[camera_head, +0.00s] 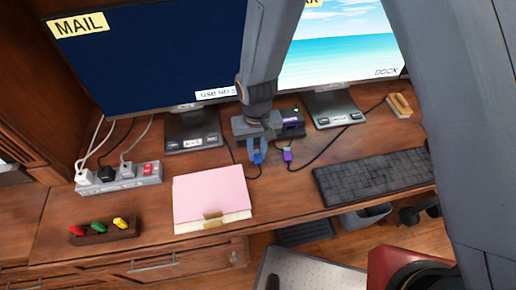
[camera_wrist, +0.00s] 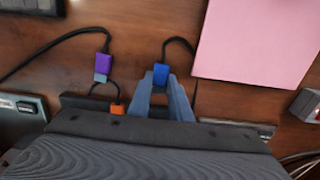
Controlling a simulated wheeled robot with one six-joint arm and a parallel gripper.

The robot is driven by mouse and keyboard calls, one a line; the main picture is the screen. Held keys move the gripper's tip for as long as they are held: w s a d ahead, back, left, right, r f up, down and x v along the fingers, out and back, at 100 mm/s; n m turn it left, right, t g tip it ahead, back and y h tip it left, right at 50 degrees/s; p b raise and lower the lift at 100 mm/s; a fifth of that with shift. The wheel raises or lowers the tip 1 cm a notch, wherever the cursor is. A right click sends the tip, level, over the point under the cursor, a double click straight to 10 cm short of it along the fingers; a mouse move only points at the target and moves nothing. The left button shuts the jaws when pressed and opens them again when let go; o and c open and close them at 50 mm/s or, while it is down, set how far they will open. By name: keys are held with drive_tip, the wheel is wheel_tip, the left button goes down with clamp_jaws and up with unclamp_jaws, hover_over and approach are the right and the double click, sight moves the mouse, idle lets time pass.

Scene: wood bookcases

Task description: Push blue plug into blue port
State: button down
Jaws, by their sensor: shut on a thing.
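My gripper (camera_head: 258,148) is over the desk, in front of a dark dock box (camera_head: 291,122). Its fingers are shut on a blue plug (camera_head: 257,159) with a dark cable. In the wrist view the blue plug (camera_wrist: 161,74) sits at the tips of the two blue-grey fingers, its cable curving away from the gripper. The blue port cannot be made out; my gripper and wrist cover part of the dock area. A purple plug (camera_head: 287,155) lies on the desk to the right of my gripper, and shows in the wrist view (camera_wrist: 103,64).
A pink folder (camera_head: 210,194) lies left of my gripper. A black keyboard (camera_head: 372,177) lies to the right. Two monitors on stands (camera_head: 193,129) (camera_head: 333,108) rise behind. A power strip (camera_head: 119,178) is at the left. An orange plug (camera_wrist: 117,108) shows in the wrist view.

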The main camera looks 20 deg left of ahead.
drive_tip(key=shift+w+a+b, duration=0.2)
drive_tip(key=shift+w+a, duration=0.25)
drive_tip(key=shift+w, duration=0.35)
drive_tip(key=shift+w+a+b, duration=0.15)
drive_tip(key=shift+w+a, duration=0.35)
drive_tip(key=shift+w, duration=0.35)
drive_tip(key=shift+w+a+b, duration=0.2)
drive_tip(key=shift+w+a, duration=0.25)
drive_tip(key=shift+w, duration=0.35)
drive_tip(key=shift+w+a, duration=0.35)
drive_tip(key=shift+w, duration=0.3)
drive_tip(key=shift+w+a, duration=0.35)
drive_tip(key=shift+w, duration=0.25)
idle(1.1)
drive_tip(key=c, duration=1.5)
unclamp_jaws()
drive_tip(key=shift+c, duration=0.2)
drive_tip(key=shift+w+r, duration=0.1)
drive_tip(key=shift+w+r, duration=0.1)
drive_tip(key=shift+r, duration=0.5)
wheel_tip(320, 180, up, 6)
drive_tip(key=b, duration=0.2)
drive_tip(key=shift+s+r, duration=0.25)
